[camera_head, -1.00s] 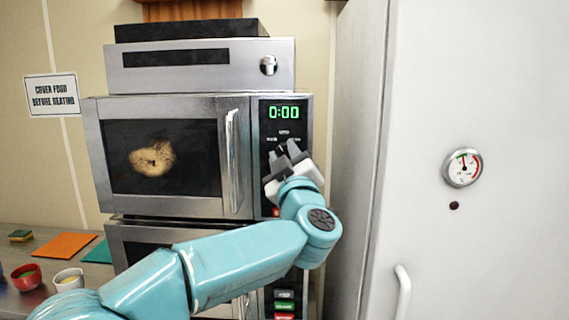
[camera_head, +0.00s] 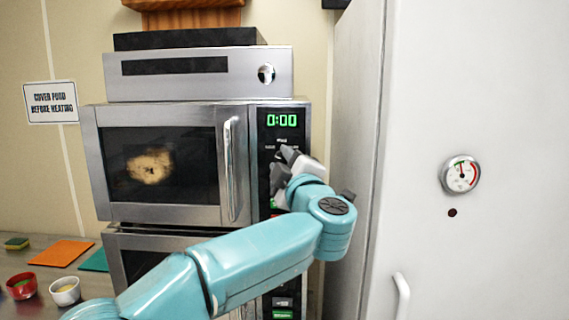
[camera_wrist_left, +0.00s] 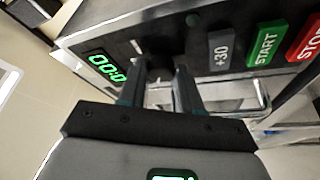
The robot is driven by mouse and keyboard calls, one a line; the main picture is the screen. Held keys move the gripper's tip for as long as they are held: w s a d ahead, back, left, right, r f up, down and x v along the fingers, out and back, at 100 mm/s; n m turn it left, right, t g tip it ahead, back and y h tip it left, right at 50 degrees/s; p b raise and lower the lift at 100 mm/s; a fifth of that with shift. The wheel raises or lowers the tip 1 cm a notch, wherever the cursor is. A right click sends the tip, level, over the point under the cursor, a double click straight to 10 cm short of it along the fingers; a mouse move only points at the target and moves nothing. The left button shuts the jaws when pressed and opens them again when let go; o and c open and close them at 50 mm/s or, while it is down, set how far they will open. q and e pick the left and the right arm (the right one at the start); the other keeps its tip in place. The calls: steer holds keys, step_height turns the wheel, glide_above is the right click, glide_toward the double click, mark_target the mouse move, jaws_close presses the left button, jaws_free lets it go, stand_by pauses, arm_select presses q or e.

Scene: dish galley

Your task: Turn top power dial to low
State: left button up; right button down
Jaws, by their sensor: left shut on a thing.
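The top microwave (camera_head: 160,212) has a black control panel (camera_head: 284,107) with a green 0:00 display (camera_head: 282,120). The top power dial is hidden behind my gripper in the head view. In the left wrist view a dark, blurred knob shape, apparently the dial (camera_wrist_left: 158,72), sits between the fingertips. My left gripper (camera_head: 286,160) reaches the panel just below the display and is shut on the dial. It also shows in the left wrist view (camera_wrist_left: 159,82), with a finger on each side of the knob. The dial's pointer cannot be read. My right gripper is not in view.
The microwave door handle (camera_head: 231,165) stands out just left of the panel. A second microwave (camera_head: 125,250) is below. A white cabinet with a gauge (camera_head: 460,174) stands close on the right. Green START (camera_wrist_left: 265,46) and red STOP (camera_wrist_left: 306,42) buttons are near the fingers.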

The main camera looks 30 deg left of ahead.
arm_select(q)
steer(key=o, duration=1)
steer(key=shift+s, duration=0.2)
steer(key=shift+d+f, duration=0.1)
steer(key=b+v, duration=0.5)
steer(key=v, duration=1.1)
steer(key=shift+d, duration=0.15)
